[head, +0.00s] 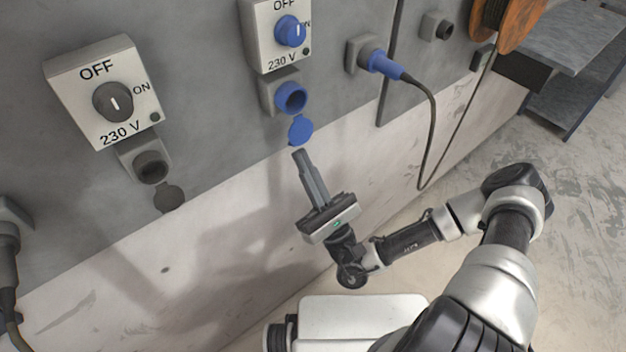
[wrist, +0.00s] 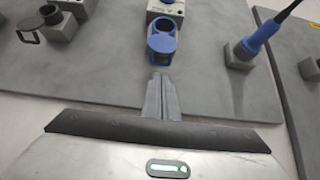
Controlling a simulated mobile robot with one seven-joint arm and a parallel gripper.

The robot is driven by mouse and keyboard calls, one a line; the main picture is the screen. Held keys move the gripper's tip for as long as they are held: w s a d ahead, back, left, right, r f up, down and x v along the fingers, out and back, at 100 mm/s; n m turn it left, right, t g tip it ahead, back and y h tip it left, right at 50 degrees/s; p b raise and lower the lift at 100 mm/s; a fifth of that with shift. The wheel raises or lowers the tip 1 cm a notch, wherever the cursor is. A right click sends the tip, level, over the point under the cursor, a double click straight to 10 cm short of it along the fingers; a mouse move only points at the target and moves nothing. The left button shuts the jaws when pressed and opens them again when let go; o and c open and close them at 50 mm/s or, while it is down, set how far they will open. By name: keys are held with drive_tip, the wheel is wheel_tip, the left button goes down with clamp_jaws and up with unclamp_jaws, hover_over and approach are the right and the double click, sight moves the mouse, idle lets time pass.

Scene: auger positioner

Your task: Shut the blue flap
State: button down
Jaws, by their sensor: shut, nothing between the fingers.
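The blue flap (head: 300,130) hangs open below the blue socket (head: 291,98) on the grey wall panel. In the wrist view the flap (wrist: 162,44) stands in front of the socket (wrist: 164,26), whose round opening shows. My gripper (head: 299,155) is shut and empty, with its fingertips just below the flap in the head view. In the wrist view the fingertips (wrist: 160,76) point toward the flap's lower edge. I cannot tell whether they touch it.
A switch box with a blue knob (head: 290,31) is above the socket. A blue plug (head: 384,64) with a hanging cable is to the right. A grey switch box (head: 104,92) and a grey socket with its flap open (head: 168,197) are to the left. The lower wall is bare.

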sight(297, 130)
drive_tip(key=shift+x, duration=1.6)
drive_tip(key=shift+s+d+g+h+p, duration=0.3)
drive_tip(key=shift+g+p, duration=0.1)
drive_tip(key=shift+p, duration=0.75)
